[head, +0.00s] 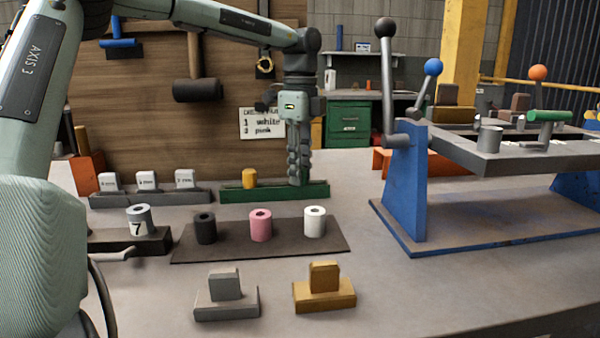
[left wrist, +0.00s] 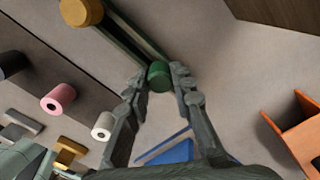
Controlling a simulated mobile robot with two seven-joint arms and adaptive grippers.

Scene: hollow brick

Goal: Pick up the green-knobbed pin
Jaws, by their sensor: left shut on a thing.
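The green knob of the pin (left wrist: 159,76) shows between my left fingertips in the left wrist view. My left gripper (head: 299,175) points down over the right end of a low green rack (head: 250,193) and is shut on the knob. In the head view the fingers hide the knob, and I cannot tell whether the pin still sits in the rack. A yellow-knobbed pin (head: 249,178) stands in the same rack to the left; it also shows in the left wrist view (left wrist: 82,12). My right gripper is not in view.
A dark mat (head: 270,248) in front holds a black, a pink and a white hollow cylinder. Grey and ochre stepped blocks stand nearer. A blue-sided lever fixture (head: 425,190) is at the right. White labelled blocks stand in a grey rack (head: 150,198) at left.

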